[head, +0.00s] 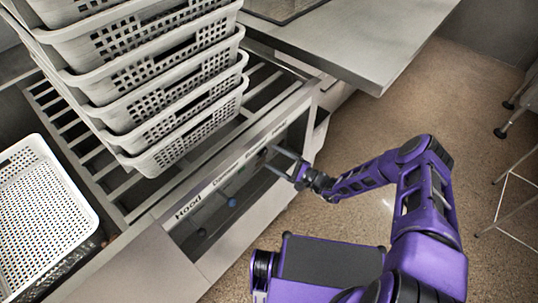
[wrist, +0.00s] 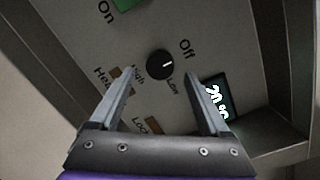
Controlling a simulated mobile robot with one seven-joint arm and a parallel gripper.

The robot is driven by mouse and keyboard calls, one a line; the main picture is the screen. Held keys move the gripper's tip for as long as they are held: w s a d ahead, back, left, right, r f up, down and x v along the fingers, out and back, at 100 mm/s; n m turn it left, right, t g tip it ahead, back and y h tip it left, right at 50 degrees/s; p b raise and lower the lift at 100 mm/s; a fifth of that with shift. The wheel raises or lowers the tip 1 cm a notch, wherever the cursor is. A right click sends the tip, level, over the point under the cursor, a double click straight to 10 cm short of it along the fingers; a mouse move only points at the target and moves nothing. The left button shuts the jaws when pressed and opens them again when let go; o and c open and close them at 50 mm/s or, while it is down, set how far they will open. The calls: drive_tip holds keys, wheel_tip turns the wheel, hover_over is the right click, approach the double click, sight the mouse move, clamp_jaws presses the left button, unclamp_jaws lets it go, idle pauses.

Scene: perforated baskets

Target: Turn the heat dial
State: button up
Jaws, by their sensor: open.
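My gripper (wrist: 160,84) is open and empty, with one finger on each side below the dial. I cannot tell whether the fingers touch the panel. In the head view my gripper (head: 274,158) reaches the right part of the control panel (head: 215,205), and the dial cannot be made out there.
A green button (wrist: 128,4) and a lit display (wrist: 216,100) are near the dial. Stacked perforated baskets (head: 150,90) stand on a slatted rack above the panel, and another basket (head: 38,190) is at left. A grey counter (head: 350,40) juts out behind. The floor at right is mostly clear.

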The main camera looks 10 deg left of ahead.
sight(262, 151)
drive_tip(key=shift+x, duration=1.45)
drive_tip(key=shift+c, duration=0.3)
clamp_jaws()
